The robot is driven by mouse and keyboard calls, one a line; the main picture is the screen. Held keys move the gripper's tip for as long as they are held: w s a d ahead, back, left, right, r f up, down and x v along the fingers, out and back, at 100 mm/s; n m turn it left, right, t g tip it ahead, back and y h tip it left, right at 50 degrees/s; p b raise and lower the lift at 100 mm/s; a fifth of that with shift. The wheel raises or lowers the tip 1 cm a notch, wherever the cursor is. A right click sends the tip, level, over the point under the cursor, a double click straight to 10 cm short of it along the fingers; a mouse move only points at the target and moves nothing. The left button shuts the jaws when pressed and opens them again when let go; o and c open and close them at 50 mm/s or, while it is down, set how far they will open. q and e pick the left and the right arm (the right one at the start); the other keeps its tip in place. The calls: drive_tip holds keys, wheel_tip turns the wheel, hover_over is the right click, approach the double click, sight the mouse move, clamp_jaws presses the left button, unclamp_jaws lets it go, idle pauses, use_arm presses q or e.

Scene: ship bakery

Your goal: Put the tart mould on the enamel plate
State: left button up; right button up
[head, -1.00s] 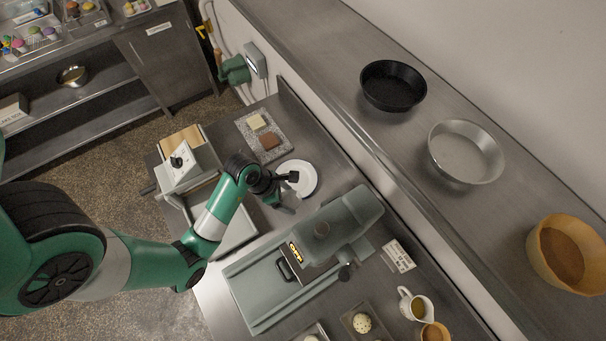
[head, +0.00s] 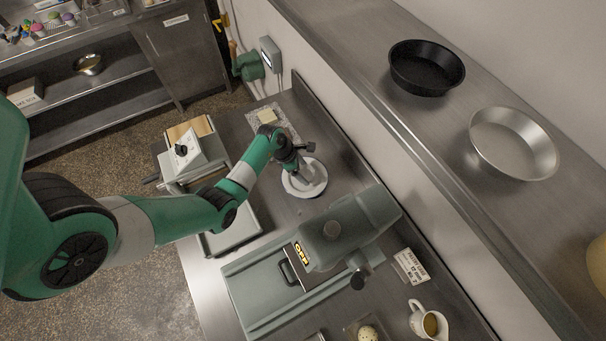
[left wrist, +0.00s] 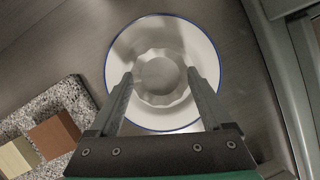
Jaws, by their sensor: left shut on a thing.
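The white enamel plate (head: 290,188) lies on the steel bench. In the left wrist view its blue rim shows, and its white surface (left wrist: 119,58) surrounds the mould. The pale fluted tart mould (left wrist: 160,84) is between the fingers of my left gripper (left wrist: 160,76), which is shut on it. The mould is over the middle of the plate. I cannot tell whether its base touches the plate. In the head view my left gripper (head: 303,170) reaches down over the plate and partly hides it. My right gripper is not in view.
A grey machine (head: 335,235) stands close to the plate on the near right. A speckled slab (head: 282,120) with small blocks lies beyond the plate. A boxy device (head: 190,160) is at left. Black (head: 427,68) and silver (head: 513,143) pans stand on the shelf at right.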

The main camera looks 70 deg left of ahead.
use_arm(q)
drive_tip(key=shift+f, duration=0.8)
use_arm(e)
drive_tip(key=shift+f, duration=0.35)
use_arm(q)
drive_tip(key=shift+f, duration=0.1)
drive_tip(key=o, duration=1.1)
drive_tip(key=p+v, duration=0.4)
drive_tip(key=v, duration=0.8)
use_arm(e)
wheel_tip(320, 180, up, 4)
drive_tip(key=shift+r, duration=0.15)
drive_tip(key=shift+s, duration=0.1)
